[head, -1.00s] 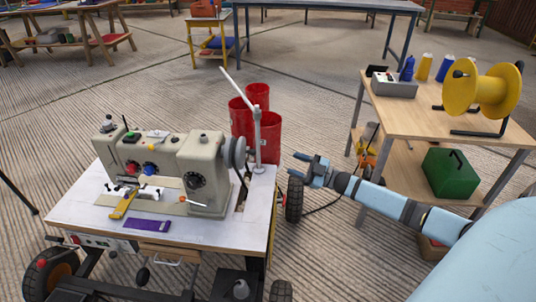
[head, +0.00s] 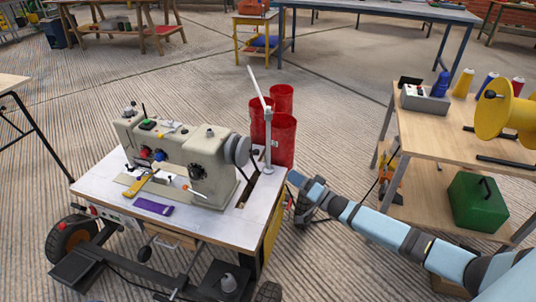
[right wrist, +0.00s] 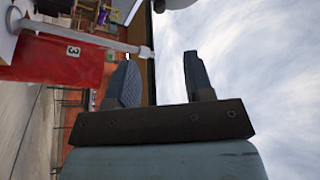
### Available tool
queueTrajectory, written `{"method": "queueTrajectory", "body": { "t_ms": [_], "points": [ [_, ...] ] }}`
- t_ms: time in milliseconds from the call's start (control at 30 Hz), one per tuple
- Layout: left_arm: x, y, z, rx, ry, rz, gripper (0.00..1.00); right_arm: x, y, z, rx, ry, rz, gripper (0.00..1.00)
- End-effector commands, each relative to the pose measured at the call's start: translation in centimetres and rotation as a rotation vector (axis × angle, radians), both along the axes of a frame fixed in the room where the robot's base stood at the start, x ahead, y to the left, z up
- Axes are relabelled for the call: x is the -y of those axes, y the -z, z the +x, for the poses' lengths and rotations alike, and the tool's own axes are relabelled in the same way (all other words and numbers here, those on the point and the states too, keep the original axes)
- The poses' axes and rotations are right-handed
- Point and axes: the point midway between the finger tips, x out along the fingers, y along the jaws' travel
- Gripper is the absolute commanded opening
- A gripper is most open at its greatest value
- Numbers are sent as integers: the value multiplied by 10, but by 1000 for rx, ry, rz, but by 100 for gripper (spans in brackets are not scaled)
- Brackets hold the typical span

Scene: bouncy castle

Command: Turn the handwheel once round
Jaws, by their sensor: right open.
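The handwheel (head: 237,149) is a grey disc on the right end of the beige sewing machine (head: 190,160). The machine stands on a white-topped table (head: 235,223). My right gripper (head: 294,188) is just off the table's right edge, to the right of the handwheel and lower in the picture, apart from it. In the right wrist view its two fingers (right wrist: 160,78) are spread with nothing between them. A grey rounded shape at the top edge there may be the handwheel; too little shows to tell. My left gripper is out of view.
A grey post (head: 268,140) rises from the table near the handwheel, with red bins (head: 283,140) behind. A purple item (head: 152,205) lies on the tabletop. A wooden table (head: 455,138) with a yellow spool (head: 507,115) stands right, a green box (head: 481,201) below.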

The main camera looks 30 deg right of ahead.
Motion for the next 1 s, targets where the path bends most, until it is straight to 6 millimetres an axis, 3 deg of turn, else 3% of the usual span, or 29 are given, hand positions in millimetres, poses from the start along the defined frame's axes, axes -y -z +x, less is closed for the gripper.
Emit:
{"method": "queueTrajectory", "body": {
  "t_ms": [233, 700, 1000],
  "points": [
    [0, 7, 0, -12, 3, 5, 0, -9, -1, 13, -15, -8, 35, 48],
    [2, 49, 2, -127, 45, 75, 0, -46, -24, 95, -13, -7, 32, 48],
    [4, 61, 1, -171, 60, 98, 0, -58, -33, 121, -16, -6, 31, 48]
  ]
}}
